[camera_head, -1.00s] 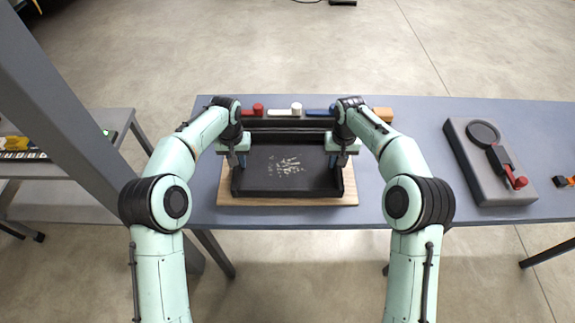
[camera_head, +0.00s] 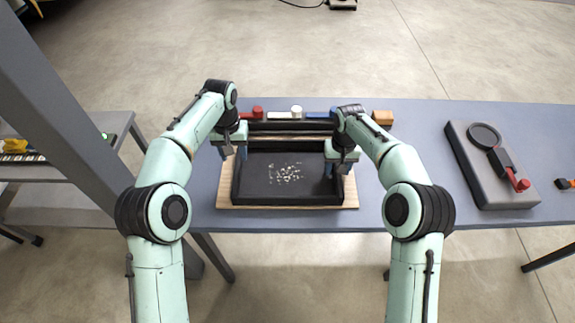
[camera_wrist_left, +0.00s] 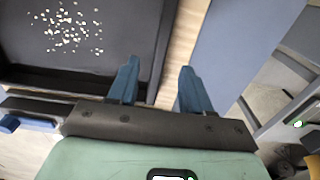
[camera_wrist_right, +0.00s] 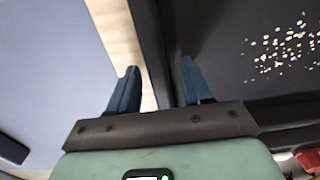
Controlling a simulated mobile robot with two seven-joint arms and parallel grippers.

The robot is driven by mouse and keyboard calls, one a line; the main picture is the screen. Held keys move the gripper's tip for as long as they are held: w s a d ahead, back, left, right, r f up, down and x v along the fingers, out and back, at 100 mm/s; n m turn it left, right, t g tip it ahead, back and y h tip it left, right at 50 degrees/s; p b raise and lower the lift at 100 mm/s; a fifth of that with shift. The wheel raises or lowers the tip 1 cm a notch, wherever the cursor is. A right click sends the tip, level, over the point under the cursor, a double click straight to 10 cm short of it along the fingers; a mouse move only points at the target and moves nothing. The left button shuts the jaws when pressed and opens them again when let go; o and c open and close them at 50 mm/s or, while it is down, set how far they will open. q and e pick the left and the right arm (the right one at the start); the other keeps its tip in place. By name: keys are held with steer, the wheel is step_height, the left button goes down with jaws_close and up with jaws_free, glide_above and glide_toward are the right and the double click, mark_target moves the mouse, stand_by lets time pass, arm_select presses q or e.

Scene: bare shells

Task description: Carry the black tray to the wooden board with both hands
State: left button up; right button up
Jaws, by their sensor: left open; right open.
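The black tray (camera_head: 285,200) rests on the wooden board (camera_head: 349,199), with small pale bits scattered on its floor. The board's pale edge shows at the tray's front and sides. My left gripper (camera_head: 231,158) is open at the tray's left wall; in the left wrist view its blue fingers (camera_wrist_left: 155,90) are apart, beside and above the tray's wall (camera_wrist_left: 163,50). My right gripper (camera_head: 339,168) is open at the tray's right wall; in the right wrist view its fingers (camera_wrist_right: 160,88) are spread around the wall's level, over the board strip (camera_wrist_right: 120,35). Contact cannot be told.
Behind the tray are a dark rail, a red piece (camera_head: 257,112), a white piece (camera_head: 296,111) and a wooden block (camera_head: 382,117). A grey fixture (camera_head: 492,185) with a red-tipped handle stands to the right. A grey post (camera_head: 70,110) rises at left. Tabletop between board and fixture is clear.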

steer(key=shift+r, duration=0.25)
arm_select(q)
step_height(320, 180, up, 5)
steer(key=shift+f, duration=0.1)
arm_select(e)
step_height(320, 180, up, 12)
steer(key=shift+f, duration=0.25)
steer(key=shift+s, duration=0.1)
